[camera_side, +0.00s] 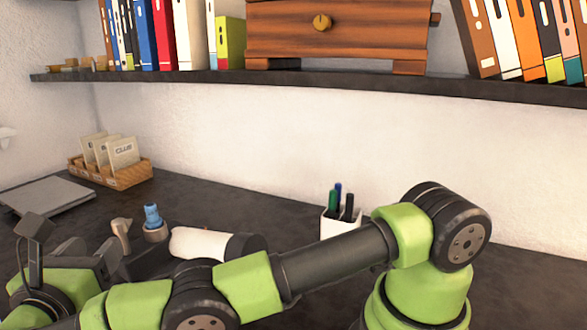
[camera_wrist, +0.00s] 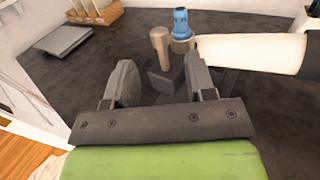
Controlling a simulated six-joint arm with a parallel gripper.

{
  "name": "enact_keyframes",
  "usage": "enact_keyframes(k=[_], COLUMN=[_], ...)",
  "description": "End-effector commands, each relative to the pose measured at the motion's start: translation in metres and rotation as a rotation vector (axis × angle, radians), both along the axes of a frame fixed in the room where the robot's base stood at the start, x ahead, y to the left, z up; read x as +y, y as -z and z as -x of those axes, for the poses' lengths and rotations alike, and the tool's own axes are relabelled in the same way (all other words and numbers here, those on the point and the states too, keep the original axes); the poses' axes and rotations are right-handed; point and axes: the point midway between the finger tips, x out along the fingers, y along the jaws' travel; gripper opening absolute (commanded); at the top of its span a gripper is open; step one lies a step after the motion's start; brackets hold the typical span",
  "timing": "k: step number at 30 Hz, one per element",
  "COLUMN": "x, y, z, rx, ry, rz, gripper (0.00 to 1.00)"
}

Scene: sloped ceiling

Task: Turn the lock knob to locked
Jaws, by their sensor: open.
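A round brass knob (camera_side: 322,22) with a dark mark sits on the front of a wooden cabinet (camera_side: 270,40) on the shelf. It looks like the lock knob; I cannot tell which setting its mark shows. The knob is not in the wrist view. My gripper (camera_side: 100,258) is low at the left over the dark desk, far below and left of the knob. In the wrist view its two grey fingers (camera_wrist: 160,78) are spread apart with nothing held between them.
A beige peg-like object (camera_wrist: 159,45), a blue-topped object (camera_wrist: 181,25) and a white cylinder (camera_wrist: 255,53) are near my fingers. A pen cup (camera_side: 341,222) stands behind my arm. The shelf (camera_side: 200,77) holds books beside the cabinet. A card box (camera_side: 125,175) and grey slab (camera_side: 45,196) lie left.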

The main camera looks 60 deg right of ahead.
Motion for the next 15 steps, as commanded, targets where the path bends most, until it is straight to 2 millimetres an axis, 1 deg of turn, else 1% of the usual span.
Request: enact_keyframes(k=[8,15], x=[-0.02,-0.063], y=[-0.001,-0.001], z=[-0.011,-0.034], rx=[0.002,0.0], ry=[0.002,0.004], rz=[0.002,0.001], gripper=[0.5,0.5])
